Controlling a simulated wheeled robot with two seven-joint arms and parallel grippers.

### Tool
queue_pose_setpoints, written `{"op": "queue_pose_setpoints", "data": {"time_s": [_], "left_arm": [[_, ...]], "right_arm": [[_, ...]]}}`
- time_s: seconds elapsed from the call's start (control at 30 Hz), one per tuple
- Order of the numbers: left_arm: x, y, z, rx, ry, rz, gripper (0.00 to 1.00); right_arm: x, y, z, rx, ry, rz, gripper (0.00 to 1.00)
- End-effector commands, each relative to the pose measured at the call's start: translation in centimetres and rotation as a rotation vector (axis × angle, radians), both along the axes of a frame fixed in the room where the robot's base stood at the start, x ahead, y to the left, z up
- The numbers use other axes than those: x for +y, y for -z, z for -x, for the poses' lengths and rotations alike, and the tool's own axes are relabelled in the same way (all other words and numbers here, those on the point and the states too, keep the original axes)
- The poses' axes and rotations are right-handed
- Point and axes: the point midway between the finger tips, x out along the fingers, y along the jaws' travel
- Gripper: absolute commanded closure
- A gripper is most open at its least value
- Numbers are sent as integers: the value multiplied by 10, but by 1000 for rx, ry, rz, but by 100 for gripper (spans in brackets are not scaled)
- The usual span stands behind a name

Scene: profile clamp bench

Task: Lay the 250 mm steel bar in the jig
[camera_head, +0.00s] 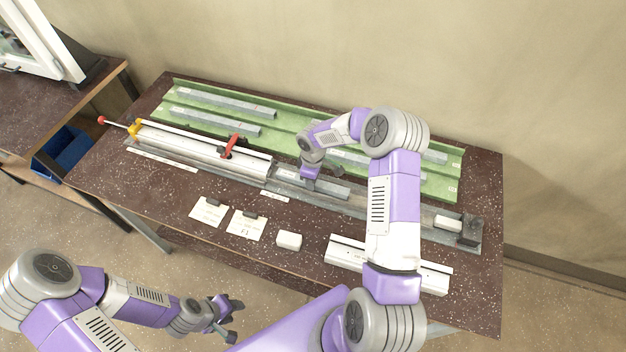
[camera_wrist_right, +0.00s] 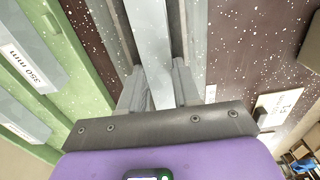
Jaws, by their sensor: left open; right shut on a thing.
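My right gripper (camera_head: 309,180) is shut on a grey steel bar (camera_head: 330,189), low at the middle of the jig. In the right wrist view the bar (camera_wrist_right: 152,35) runs between the two fingers (camera_wrist_right: 158,88). The bar lies along the grey jig channel (camera_head: 385,211); whether it rests on the channel floor or is just above, I cannot tell. Its length marking is not visible. The jig carries a pale profile with a red clamp (camera_head: 231,146) on its left part. My left gripper (camera_head: 226,314) is open and empty, off the table's front edge.
A dark end block (camera_head: 470,231) stands at the jig's right. Cards (camera_head: 247,225), a small white block (camera_head: 289,240) and a white rail (camera_head: 345,252) lie in front.

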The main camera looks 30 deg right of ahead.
Motion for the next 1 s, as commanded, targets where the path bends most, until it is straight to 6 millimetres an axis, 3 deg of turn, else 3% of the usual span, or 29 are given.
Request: {"op": "queue_pose_setpoints", "data": {"time_s": [0.1, 0.13, 0.27, 0.43, 0.57, 0.8, 1.0], "left_arm": [[0, 2, 0, 0, 0, 0, 57], [0, 2, 0, 0, 0, 0, 57], [0, 2, 0, 0, 0, 0, 57], [0, -3, 0, 0, 0, 0, 57], [0, -13, 0, 0, 0, 0, 57], [0, -11, 0, 0, 0, 0, 57], [0, -12, 0, 0, 0, 0, 57]], "right_arm": [[1, 7, 3, 8, -1, -3, 100], [1, 8, 4, 10, -1, -4, 65], [1, 9, 5, 13, -2, -5, 45], [1, 4, 6, 15, -1, -5, 44], [0, -11, 5, 14, -1, -4, 43], [0, -69, 3, 6, -1, -1, 43], [1, -107, 3, 6, -1, -1, 43]]}}
